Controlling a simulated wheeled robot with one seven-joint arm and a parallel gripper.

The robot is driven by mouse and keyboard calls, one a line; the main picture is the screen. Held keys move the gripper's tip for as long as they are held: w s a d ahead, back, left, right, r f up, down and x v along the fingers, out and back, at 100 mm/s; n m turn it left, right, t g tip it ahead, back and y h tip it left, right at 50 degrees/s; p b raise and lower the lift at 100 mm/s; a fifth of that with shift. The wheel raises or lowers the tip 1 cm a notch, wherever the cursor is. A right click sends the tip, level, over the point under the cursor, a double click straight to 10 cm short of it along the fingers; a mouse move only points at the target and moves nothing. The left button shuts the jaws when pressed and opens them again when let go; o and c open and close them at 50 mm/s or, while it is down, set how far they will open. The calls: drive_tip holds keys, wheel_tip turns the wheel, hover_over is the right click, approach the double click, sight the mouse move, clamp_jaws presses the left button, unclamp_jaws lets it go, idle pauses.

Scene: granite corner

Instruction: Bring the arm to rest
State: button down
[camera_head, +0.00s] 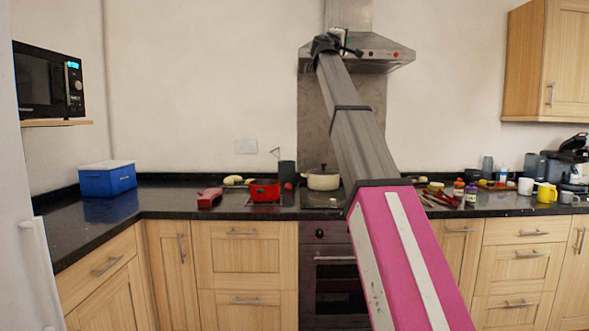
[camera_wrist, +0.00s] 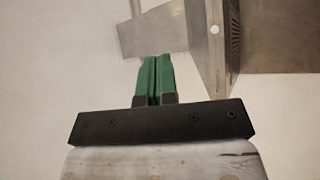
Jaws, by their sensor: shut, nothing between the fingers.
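My arm (camera_head: 352,115) reaches up and forward from the bottom right of the head view, its pink part nearest and its grey part beyond. The arm's dark far end is in front of the range hood (camera_head: 378,56). In the wrist view, my gripper (camera_wrist: 155,62) has two green fingers pressed together, with nothing between them. The fingertips point toward the pale wall and the metal hood, which also shows in the wrist view (camera_wrist: 285,38). I cannot tell how far they are from it.
A dark counter (camera_head: 158,208) carries a blue box (camera_head: 106,180), a red pot (camera_head: 264,192), a cream pot (camera_head: 323,180) and several small items at the right. A microwave (camera_head: 45,82) sits at left on a shelf. An upper cabinet (camera_head: 532,65) hangs at right.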

drive_tip(key=d+f+m+g+y, duration=0.15)
drive_tip(key=f+g+y, duration=0.25)
drive_tip(key=f, duration=2.8)
drive_tip(key=d+f+m+g+y, duration=0.1)
drive_tip(key=d+f+g+y, duration=0.2)
drive_tip(key=f, duration=2.8)
drive_tip(key=s+a+f+g+y, duration=0.1)
drive_tip(key=s+f+g, duration=0.15)
drive_tip(key=f, duration=0.45)
drive_tip(key=s+f+g+y, duration=0.1)
drive_tip(key=s+f, duration=0.3)
drive_tip(key=f, duration=0.3)
drive_tip(key=s+a+f+m+g+y, duration=0.2)
drive_tip(key=s+f+g, duration=0.1)
drive_tip(key=s+f, duration=1.1)
drive_tip(key=s+a+f+m+g+y, duration=0.1)
drive_tip(key=s+f+m+g+y, duration=0.1)
drive_tip(key=s+f, duration=1.1)
drive_tip(key=shift+s+a+f+g+y, duration=0.4)
drive_tip(key=shift+g+y, duration=0.3)
drive_tip(key=shift+g, duration=0.15)
